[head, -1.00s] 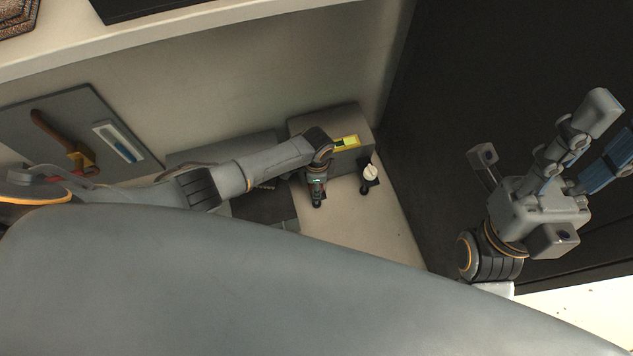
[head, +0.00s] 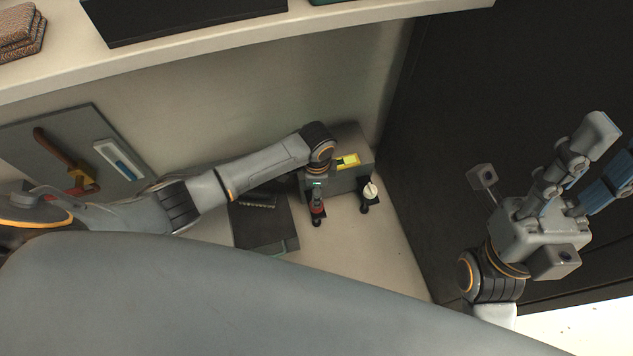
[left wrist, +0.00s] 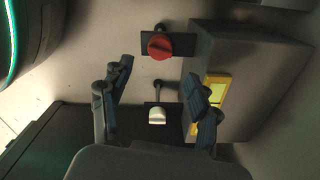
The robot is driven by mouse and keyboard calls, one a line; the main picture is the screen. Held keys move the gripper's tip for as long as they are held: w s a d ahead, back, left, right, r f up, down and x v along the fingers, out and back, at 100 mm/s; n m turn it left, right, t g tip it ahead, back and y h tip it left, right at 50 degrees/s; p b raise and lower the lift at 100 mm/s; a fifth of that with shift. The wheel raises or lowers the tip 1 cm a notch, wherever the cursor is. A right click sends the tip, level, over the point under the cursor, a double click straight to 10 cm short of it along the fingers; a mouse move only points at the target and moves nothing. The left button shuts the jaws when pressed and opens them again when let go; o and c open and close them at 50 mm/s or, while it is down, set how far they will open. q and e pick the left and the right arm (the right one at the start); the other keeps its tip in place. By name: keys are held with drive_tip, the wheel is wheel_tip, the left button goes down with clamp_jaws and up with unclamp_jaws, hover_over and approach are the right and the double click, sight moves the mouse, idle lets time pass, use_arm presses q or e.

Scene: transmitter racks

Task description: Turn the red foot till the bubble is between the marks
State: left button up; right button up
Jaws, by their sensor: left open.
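The red foot (head: 318,209) stands at the front of a grey box (head: 348,182). In the left wrist view it is a round red knob (left wrist: 159,46) on a dark bracket. A yellow-framed level (head: 347,161) sits on the box; it also shows in the left wrist view (left wrist: 214,90), partly behind a finger. Its bubble and marks cannot be made out. My left gripper (left wrist: 157,75) is open and empty, with the red foot beyond its fingertips, apart from them. In the head view the left wrist hangs above the red foot. My right gripper (head: 612,150) is open, far right, away from the box.
A second foot with a white knob (head: 370,190) stands right of the red one. A dark notebook (head: 262,222) lies left. A grey board (head: 75,150) with tools leans farther left. A dark cabinet (head: 450,130) bounds the right; a shelf (head: 200,45) crosses above.

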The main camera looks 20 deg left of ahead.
use_arm(q)
drive_tip(key=shift+r, duration=1.6)
